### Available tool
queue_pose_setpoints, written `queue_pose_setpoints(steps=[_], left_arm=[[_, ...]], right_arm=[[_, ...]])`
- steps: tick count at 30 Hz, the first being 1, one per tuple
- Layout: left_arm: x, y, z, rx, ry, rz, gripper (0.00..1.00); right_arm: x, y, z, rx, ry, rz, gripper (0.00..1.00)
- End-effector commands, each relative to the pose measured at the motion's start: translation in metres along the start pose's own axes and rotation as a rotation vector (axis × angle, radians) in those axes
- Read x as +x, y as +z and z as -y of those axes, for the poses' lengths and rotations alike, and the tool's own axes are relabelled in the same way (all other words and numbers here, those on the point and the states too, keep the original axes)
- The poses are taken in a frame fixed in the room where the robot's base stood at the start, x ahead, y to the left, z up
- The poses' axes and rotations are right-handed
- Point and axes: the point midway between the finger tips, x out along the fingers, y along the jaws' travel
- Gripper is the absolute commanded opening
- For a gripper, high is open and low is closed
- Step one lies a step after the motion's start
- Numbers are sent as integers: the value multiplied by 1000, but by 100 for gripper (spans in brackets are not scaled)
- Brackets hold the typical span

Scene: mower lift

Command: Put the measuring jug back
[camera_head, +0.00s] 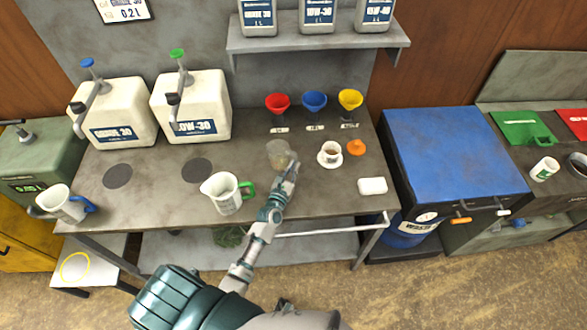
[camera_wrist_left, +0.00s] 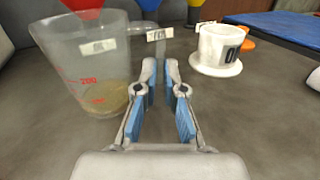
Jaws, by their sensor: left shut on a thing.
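The clear measuring jug (camera_head: 279,154) is in the middle of the bench, with red marks and a little amber liquid in the bottom in the left wrist view (camera_wrist_left: 88,75). My left gripper (camera_head: 291,168) is at its right side, shut on the jug; in the left wrist view its fingers (camera_wrist_left: 160,75) are close together beside the jug. The exact hold on the handle is hard to see. I cannot tell whether the jug's base touches the bench. My right gripper is not in view.
A white jug with a green handle (camera_head: 226,194) stands left of my arm. A white cup on a saucer (camera_head: 330,153), an orange cap (camera_head: 356,147) and a white block (camera_head: 372,186) are to the right. Red (camera_head: 278,103), blue (camera_head: 314,101) and yellow (camera_head: 350,99) funnels stand behind.

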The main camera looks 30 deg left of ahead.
Motion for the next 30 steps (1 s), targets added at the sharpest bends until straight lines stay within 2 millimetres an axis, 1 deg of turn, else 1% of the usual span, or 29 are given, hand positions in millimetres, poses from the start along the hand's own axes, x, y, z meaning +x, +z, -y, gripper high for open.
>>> queue_pose_setpoints(steps=[1,6,7,8,9,10,18,22,26,30], left_arm=[[-6,-18,4,2,-10,-35,0],[-6,-19,4,1,-11,-37,0],[-6,-19,4,1,-11,-37,13],[-6,-19,4,1,-11,-37,21],[-6,-19,4,1,-11,-37,31],[-6,-19,5,1,-11,-37,37],[-6,-20,5,0,-12,-38,37],[-14,-19,6,-1,-12,-37,37],[-36,-17,5,0,-12,-33,37],[-68,-14,5,1,-11,-27,37]], right_arm=[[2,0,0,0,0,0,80],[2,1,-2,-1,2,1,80],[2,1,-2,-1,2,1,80],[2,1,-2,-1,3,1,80],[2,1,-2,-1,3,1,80],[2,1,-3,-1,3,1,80],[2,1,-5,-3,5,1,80],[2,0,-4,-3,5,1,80],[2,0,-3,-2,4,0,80],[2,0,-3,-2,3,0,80]])
